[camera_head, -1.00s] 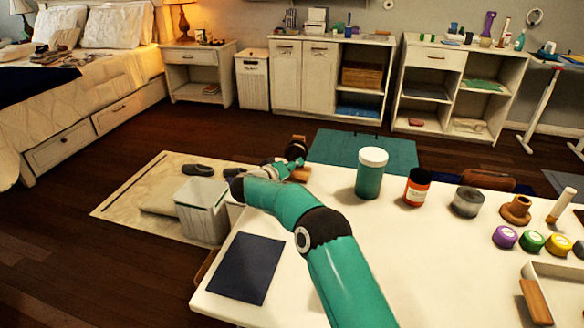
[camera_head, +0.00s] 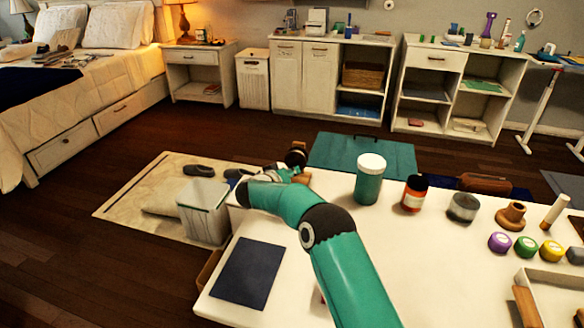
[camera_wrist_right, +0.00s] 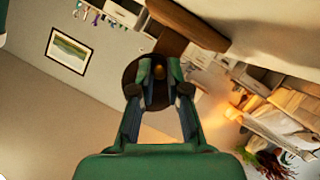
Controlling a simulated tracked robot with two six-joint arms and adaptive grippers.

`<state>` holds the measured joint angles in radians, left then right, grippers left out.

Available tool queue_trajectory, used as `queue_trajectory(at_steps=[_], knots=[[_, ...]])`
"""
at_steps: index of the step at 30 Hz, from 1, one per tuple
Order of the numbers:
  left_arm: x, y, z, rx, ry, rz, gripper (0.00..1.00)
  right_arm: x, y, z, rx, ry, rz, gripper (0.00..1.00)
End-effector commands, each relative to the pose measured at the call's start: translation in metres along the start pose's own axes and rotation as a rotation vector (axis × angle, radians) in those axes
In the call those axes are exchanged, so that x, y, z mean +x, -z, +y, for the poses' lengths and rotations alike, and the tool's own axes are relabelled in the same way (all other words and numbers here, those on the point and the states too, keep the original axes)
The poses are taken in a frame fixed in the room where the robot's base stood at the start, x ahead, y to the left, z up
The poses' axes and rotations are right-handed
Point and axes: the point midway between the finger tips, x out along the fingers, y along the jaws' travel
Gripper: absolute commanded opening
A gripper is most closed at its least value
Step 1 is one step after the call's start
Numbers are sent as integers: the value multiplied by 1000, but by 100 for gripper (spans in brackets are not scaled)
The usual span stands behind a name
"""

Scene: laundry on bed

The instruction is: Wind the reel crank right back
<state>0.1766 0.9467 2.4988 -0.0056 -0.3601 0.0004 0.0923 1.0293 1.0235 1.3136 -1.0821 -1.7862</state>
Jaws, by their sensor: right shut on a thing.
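The reel (camera_head: 297,157) is a dark round thing with brown wood by it, at the far left edge of the white table in the head view. My right gripper (camera_head: 288,171) is at the reel, small and partly hidden by my own wrist. In the right wrist view, the reel's dark disc (camera_wrist_right: 133,75) stands behind my fingers. The right gripper (camera_wrist_right: 159,77) is shut on the small brown crank knob (camera_wrist_right: 158,69) in front of the disc. The crank arm is hidden. My left gripper is not in view.
On the white table (camera_head: 330,205) stand a teal jar (camera_head: 369,180), an orange jar (camera_head: 414,194) and several small pots. A dark blue mat (camera_head: 247,272) lies at its front left. A white bin (camera_head: 203,211) stands on the floor beside the table. The table middle is mostly clear.

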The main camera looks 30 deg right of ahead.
Motion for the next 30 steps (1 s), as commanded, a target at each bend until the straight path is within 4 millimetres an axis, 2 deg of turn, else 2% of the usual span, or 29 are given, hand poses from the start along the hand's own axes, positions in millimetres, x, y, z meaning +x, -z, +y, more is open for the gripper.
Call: queue_trajectory(at_steps=[1,9,18,30], knots=[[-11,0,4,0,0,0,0,-2,3,2,30,15,-4,0],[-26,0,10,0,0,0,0,-2,3,-2,216,93,-5,0],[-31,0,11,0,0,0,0,-2,3,-4,351,148,-6,0],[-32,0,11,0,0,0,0,-2,3,-5,385,161,-6,0]])
